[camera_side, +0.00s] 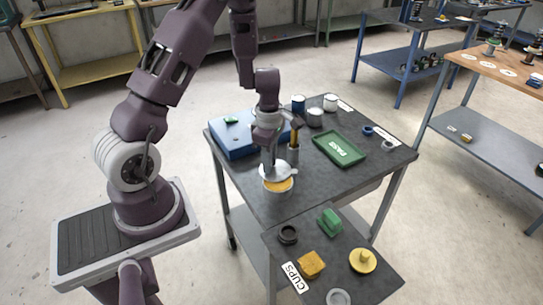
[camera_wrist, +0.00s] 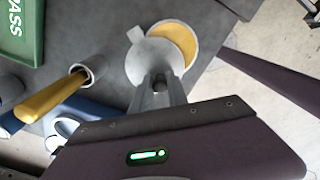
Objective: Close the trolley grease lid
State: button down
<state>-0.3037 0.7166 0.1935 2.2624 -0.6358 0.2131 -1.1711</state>
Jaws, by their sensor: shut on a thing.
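The grease tub (camera_side: 278,186) is a pale round pot with orange-yellow grease, near the front-left edge of the dark trolley top. Its grey round lid (camera_side: 283,172) has a side tab and is over the tub, set off to one side. In the wrist view the lid (camera_wrist: 148,62) covers part of the opening and a crescent of grease (camera_wrist: 181,40) shows at the upper right. My gripper (camera_side: 270,162) is shut on the lid's small dark knob, which shows between the fingertips in the wrist view (camera_wrist: 159,85). I cannot tell whether lid and rim touch.
A holder (camera_side: 293,154) with a gold-handled tool stands close behind the tub. A blue case (camera_side: 234,141) is left, a green PASS tray (camera_side: 339,149) right, and several cans (camera_side: 315,118) behind. A lower front surface holds a yellow block (camera_side: 311,264) and other parts.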

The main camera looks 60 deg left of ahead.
aim_at(273, 181)
jog(key=d+n, duration=0.1)
jog(key=s+d+n, duration=0.1)
jog(key=n, duration=0.1)
jog(key=shift+d+n, duration=0.6)
jog(key=shift+n, duration=0.45)
jog(key=shift+d+n, duration=0.55)
jog(key=shift+n, duration=0.5)
jog(key=shift+d, duration=0.1)
jog(key=c, duration=1.3)
grip_release()
jog(key=shift+s, duration=0.1)
jog(key=shift+r, duration=0.1)
notch_tip(273, 181, up, 7)
